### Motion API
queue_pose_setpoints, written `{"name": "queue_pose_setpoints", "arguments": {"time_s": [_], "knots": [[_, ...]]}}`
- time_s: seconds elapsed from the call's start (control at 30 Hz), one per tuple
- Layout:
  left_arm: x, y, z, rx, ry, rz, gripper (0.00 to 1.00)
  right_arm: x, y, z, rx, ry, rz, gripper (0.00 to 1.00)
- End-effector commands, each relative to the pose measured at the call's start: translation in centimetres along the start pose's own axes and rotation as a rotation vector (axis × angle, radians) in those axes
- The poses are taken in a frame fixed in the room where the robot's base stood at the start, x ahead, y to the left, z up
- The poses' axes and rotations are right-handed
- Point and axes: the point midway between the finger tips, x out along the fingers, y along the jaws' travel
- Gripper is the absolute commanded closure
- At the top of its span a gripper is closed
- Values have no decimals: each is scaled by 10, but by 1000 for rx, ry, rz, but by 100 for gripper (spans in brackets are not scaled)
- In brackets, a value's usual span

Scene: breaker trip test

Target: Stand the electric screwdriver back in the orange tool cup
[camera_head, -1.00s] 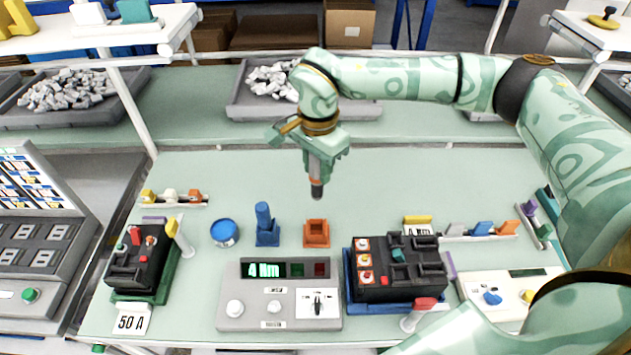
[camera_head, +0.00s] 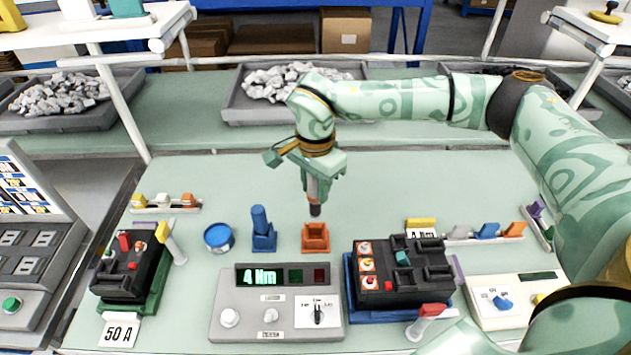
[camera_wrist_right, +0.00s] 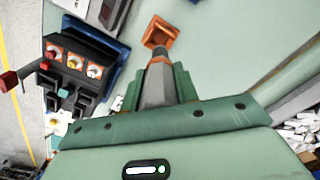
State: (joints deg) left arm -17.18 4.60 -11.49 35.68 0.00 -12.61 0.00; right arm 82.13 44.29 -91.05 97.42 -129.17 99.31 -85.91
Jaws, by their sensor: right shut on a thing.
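The electric screwdriver (camera_head: 314,195), grey with an orange band and a dark tip, hangs upright and tip down from my right gripper (camera_head: 313,178). The gripper is shut on it. The orange tool cup (camera_head: 315,238) stands on the green bench, and the screwdriver's tip is just above and slightly behind its opening in the head view. In the right wrist view the screwdriver (camera_wrist_right: 156,85) points toward the orange cup (camera_wrist_right: 160,36); whether the tip is inside the rim is hard to tell. My left gripper is not in view.
A blue holder (camera_head: 262,230) and a blue tin (camera_head: 218,238) stand left of the cup. A grey tester box (camera_head: 240,318) reading 4 Nm lies in front. A black breaker block (camera_head: 400,290) stands front right. The bench behind the cup is clear.

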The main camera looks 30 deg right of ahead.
Motion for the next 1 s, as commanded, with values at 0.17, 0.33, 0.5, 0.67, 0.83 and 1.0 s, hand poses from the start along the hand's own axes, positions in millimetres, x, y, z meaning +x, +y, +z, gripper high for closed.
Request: {"name": "queue_pose_setpoints", "arguments": {"time_s": [0.17,0.33,0.5,0.67,0.83,1.0], "knots": [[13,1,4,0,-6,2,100,25,0,0,-1,0,2,96],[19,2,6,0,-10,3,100,40,0,0,-1,-1,1,96],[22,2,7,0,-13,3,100,49,0,0,0,0,1,96],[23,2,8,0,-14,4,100,51,0,0,-1,0,0,96],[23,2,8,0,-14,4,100,51,0,0,-1,0,0,96],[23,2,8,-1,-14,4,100,51,0,0,-1,0,0,96]]}}
